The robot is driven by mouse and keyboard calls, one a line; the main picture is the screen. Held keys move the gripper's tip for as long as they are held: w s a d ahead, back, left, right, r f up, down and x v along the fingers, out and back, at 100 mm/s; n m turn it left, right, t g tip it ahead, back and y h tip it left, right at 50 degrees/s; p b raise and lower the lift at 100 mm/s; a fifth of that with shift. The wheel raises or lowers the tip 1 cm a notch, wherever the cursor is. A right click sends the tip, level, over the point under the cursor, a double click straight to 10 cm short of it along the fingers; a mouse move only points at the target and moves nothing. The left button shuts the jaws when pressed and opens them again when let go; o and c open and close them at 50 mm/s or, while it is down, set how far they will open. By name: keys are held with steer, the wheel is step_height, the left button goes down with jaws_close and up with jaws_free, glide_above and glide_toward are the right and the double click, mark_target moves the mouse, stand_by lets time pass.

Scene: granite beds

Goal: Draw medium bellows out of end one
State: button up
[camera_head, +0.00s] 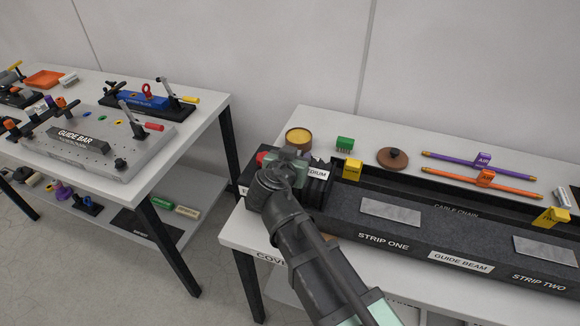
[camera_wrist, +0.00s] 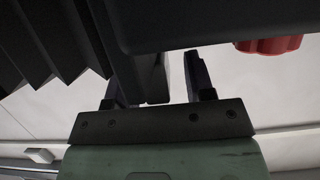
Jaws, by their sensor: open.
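The medium bellows (camera_head: 317,191) is a black pleated block with a white "MEDIUM" label, at the left end of the long dark guide beam (camera_head: 345,222). My gripper (camera_head: 287,160) is at that end, beside the bellows. My arm hides part of the end, and the fingertips are hard to make out in the head view. In the wrist view the black pleats (camera_wrist: 45,45) fill the upper left. The gripper fingers (camera_wrist: 165,78) stand apart there, with a dark part between them. I cannot tell whether they touch it.
A red knob (camera_wrist: 268,45) is close to my gripper, upper right in the wrist view. Yellow blocks (camera_head: 352,169) stand along the beam. A yellow-topped pot (camera_head: 298,138), green block (camera_head: 345,144) and brown lid (camera_head: 392,158) lie behind. Another table (camera_head: 190,118) with fixtures stands left across a gap.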

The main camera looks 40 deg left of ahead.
jaws_close()
steer(key=shift+r, duration=0.15)
stand_by(0.4)
steer(key=shift+r+p, duration=0.5)
steer(key=shift+p, duration=0.2)
step_height(320, 180, up, 6)
steer(key=p, duration=0.5)
steer(key=shift+f+p, duration=0.1)
steer(key=shift+p, duration=0.3)
